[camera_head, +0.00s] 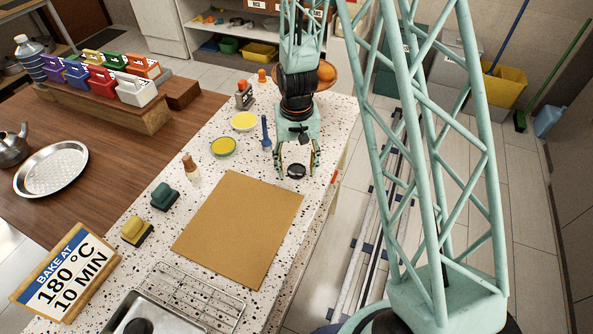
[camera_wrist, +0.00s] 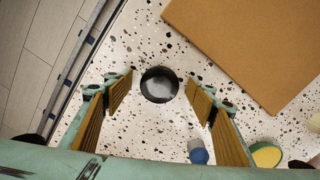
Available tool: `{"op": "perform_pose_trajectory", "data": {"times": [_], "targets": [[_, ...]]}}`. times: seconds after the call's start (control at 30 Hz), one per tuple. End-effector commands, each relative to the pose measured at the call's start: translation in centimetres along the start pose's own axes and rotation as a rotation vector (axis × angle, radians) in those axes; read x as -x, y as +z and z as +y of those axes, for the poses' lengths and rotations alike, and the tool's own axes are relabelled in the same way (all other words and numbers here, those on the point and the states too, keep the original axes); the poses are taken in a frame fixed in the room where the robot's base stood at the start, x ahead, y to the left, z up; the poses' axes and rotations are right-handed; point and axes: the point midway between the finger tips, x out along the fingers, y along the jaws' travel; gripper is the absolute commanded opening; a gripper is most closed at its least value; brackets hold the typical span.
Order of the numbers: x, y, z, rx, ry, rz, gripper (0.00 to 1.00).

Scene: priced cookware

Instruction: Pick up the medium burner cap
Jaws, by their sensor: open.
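A small round black burner cap (camera_head: 296,171) lies flat on the speckled counter, just beyond the right corner of the brown board. It also shows in the wrist view (camera_wrist: 159,85), dark with a greyish, shiny middle. My gripper (camera_head: 298,158) points down above the counter at the cap. In the wrist view my gripper (camera_wrist: 159,94) is open, with one finger on each side of the cap in the picture. Nothing is held, and I cannot tell the exact height above the cap. Another dark round piece (camera_head: 138,326) is partly cut off at the bottom left.
The brown board (camera_head: 238,228) lies close to the cap. A blue bottle-like item (camera_head: 266,133) stands near my gripper, with yellow-filled bowls (camera_head: 223,146) to its left. A wire rack (camera_head: 190,298) lies at the front. The counter's right edge is close to the cap.

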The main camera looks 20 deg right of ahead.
Motion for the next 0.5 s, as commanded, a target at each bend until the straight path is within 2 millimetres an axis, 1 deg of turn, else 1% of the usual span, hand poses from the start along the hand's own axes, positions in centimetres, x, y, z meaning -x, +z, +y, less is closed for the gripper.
{"op": "perform_pose_trajectory", "data": {"times": [0.2,0.27,0.5], "targets": [[0.01,0.0,0.0,0.0,0.0,0.0,0.52],[0.01,0.0,0.0,0.0,0.0,0.0,0.47],[0.02,0.0,0.0,0.0,0.0,0.0,0.25]]}}
